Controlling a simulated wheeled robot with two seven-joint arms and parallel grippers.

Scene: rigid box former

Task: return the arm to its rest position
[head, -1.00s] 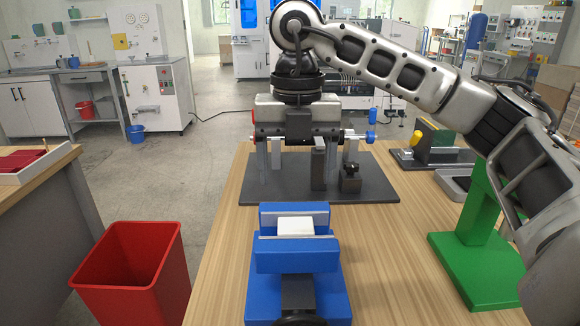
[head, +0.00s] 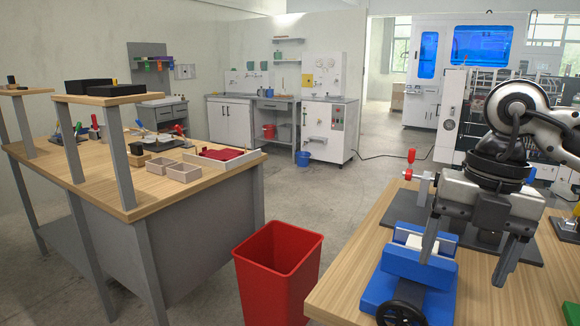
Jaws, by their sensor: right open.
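My right gripper (head: 469,254) hangs over the right-hand wooden table with its two grey fingers pointing down and spread wide apart. It is open and nothing shows between the fingers. Its left finger overlaps the blue vise (head: 380,290) in the picture; I cannot tell whether they touch. A white block (head: 414,241) sits between the vise jaws, partly hidden by that finger. My right arm comes in from the right edge. My left gripper is not in view.
A fixture with a red knob (head: 411,156) stands behind the vise, partly hidden by my gripper. A red bin (head: 278,262) stands on the floor left of the table (head: 345,268). Further left is a workbench (head: 195,205) with trays and a raised shelf.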

